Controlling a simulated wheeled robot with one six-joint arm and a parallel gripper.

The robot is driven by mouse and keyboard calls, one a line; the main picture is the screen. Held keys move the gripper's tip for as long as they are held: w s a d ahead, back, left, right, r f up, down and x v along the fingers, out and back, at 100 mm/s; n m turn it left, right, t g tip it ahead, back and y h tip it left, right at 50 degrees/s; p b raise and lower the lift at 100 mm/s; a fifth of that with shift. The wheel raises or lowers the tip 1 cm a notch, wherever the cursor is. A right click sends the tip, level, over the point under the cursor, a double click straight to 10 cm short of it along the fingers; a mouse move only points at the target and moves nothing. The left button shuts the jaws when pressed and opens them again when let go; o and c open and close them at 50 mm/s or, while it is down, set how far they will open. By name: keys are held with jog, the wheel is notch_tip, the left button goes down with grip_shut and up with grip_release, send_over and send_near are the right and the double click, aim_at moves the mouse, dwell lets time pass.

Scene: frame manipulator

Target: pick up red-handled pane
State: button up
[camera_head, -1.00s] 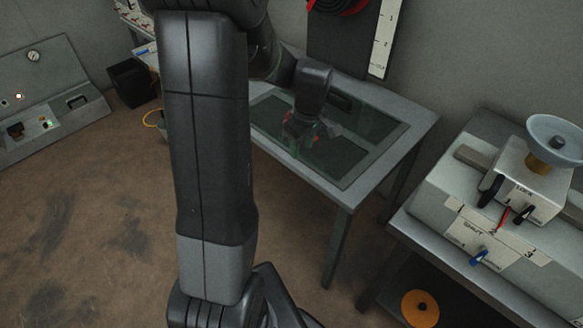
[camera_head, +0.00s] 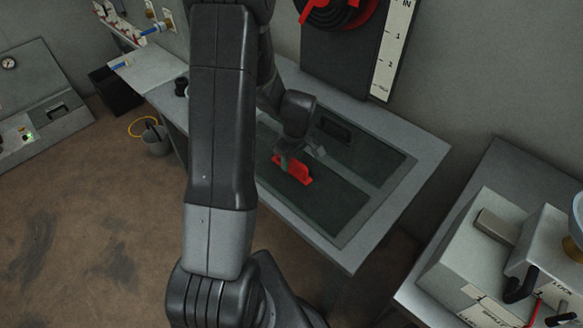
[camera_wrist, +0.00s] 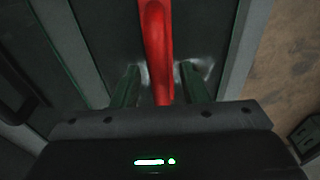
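The red handle (camera_head: 293,171) stands on the nearer dark glass pane (camera_head: 330,202), which lies in the frame of the grey table. My gripper (camera_head: 287,157) is low over the handle in the head view and partly covers it. In the wrist view, the red handle (camera_wrist: 156,45) runs up the middle between the two fingers of my gripper (camera_wrist: 159,85). A gap shows on each side of the handle, so the fingers are apart and not closed on it. The fingertips look close to the pane; I cannot tell whether they touch it.
A second pane with a black handle (camera_head: 335,129) lies behind the first. A wall board with a red-and-black reel (camera_head: 335,12) rises behind the table. A grey bench with a device (camera_head: 530,245) stands at right. Open floor (camera_head: 80,230) is at left.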

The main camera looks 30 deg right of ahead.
jog(key=shift+c, duration=0.4)
grip_shut()
dwell(1.1)
